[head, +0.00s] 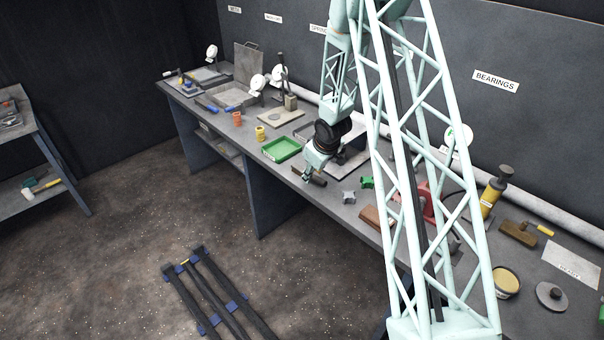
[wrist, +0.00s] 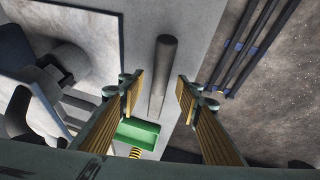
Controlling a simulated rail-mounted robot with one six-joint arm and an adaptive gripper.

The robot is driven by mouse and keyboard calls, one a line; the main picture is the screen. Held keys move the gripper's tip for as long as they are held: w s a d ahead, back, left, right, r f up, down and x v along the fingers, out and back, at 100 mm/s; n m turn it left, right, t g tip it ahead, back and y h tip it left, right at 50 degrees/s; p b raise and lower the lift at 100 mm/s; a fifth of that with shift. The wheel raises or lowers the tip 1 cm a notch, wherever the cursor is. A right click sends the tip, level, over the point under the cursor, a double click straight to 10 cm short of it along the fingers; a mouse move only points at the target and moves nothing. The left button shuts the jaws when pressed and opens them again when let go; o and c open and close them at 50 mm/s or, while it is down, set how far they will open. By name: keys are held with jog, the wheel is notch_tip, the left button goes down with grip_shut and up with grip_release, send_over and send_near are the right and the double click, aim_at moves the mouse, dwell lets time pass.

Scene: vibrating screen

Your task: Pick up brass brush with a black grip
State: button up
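My gripper (head: 307,177) points down over the long bench at mid-picture in the head view. In the wrist view my gripper (wrist: 158,92) is open, its two tan-padded fingers apart with nothing held. A dark cylinder (wrist: 164,70), perhaps the black grip, lies on the bench in line with the gap between the fingers. It also shows as a dark bar (head: 318,181) beside the fingertips in the head view. I see no brass bristles on it, so I cannot tell whether it is the brush.
A green tray (head: 281,149) sits left of the gripper, with a yellow cup (head: 260,133) beyond it. A grey metal block (head: 348,197) and a green block (head: 367,182) lie to the right. The bench's front edge is close to the dark cylinder.

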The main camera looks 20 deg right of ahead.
jog(key=shift+w+f, duration=0.35)
jog(key=shift+f, duration=0.25)
jog(key=c, duration=0.9)
jog(key=shift+c, duration=0.2)
jog(key=shift+r, duration=0.1)
jog(key=shift+s+r+p, duration=0.1)
jog(key=shift+r+p, duration=0.35)
jog(key=shift+r, duration=1.25)
jog(key=shift+s+a+b, duration=0.25)
jog(key=shift+s+b, duration=0.25)
jog(key=shift+s, duration=0.25)
jog(key=s+a+r+b, duration=0.1)
jog(key=s+a+b, duration=0.3)
jog(key=s, duration=0.9)
jog(key=shift+s+a+r, duration=0.2)
jog(key=shift+s+a, duration=0.05)
jog(key=shift+s, duration=0.05)
